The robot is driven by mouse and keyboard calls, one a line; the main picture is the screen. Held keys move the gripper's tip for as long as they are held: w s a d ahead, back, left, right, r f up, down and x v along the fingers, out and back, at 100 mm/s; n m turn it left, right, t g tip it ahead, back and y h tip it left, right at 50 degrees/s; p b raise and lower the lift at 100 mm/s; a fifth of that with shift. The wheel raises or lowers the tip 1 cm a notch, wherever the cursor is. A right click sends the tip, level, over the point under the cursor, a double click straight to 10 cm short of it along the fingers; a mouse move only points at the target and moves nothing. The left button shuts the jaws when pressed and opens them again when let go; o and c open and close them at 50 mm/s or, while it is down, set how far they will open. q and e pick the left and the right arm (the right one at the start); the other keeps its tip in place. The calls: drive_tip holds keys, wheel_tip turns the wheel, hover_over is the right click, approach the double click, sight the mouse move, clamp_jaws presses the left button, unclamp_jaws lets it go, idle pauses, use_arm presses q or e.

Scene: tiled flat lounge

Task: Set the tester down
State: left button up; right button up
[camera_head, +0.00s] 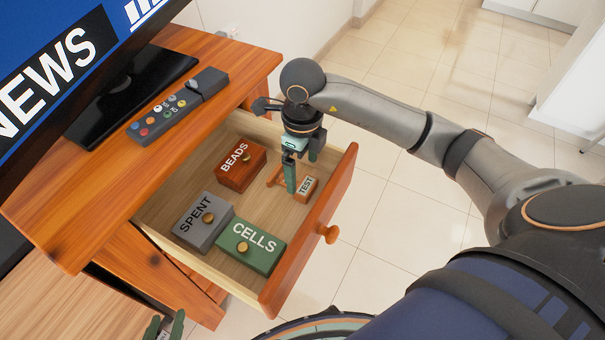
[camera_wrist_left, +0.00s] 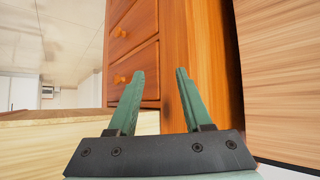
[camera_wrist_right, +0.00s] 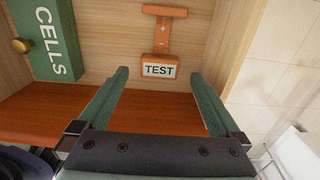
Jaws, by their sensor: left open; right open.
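The tester, an orange T-shaped tool with a white TEST label (camera_head: 306,186), lies on the floor of the open drawer (camera_head: 340,185), near its right front corner. It also shows in the right wrist view (camera_wrist_right: 160,68), its label end lying just beyond and between the fingertips. My right gripper (camera_head: 298,186) is open, pointing down into the drawer at the tester, with no finger closed on it. My left gripper (camera_head: 165,327) is open and empty, low at the bottom edge of the head view; the left wrist view shows its fingers (camera_wrist_left: 158,75) apart before the cabinet.
The drawer also holds a brown BEADS box (camera_head: 241,165), a grey SPENT box (camera_head: 203,219) and a green CELLS box (camera_head: 249,246), each with a knob. A remote (camera_head: 178,105) lies on the wooden cabinet top (camera_head: 40,205) beside the television (camera_head: 60,60). Floor right of the drawer is clear.

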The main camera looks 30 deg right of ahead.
sight(302, 184)
use_arm(q)
drive_tip(key=shift+s+d+f+g+p, duration=0.1)
drive_tip(key=shift+s+f+g+p, duration=0.1)
drive_tip(key=shift+s+p, duration=0.15)
drive_tip(key=shift+s+d+f+g+p, duration=0.1)
drive_tip(key=shift+s+g+p, duration=0.1)
drive_tip(key=shift+s+p, duration=0.1)
use_arm(e)
wheel_tip(302, 184, up, 7)
drive_tip(key=shift+r, duration=0.15)
use_arm(q)
drive_tip(key=shift+r, duration=0.1)
idle(0.5)
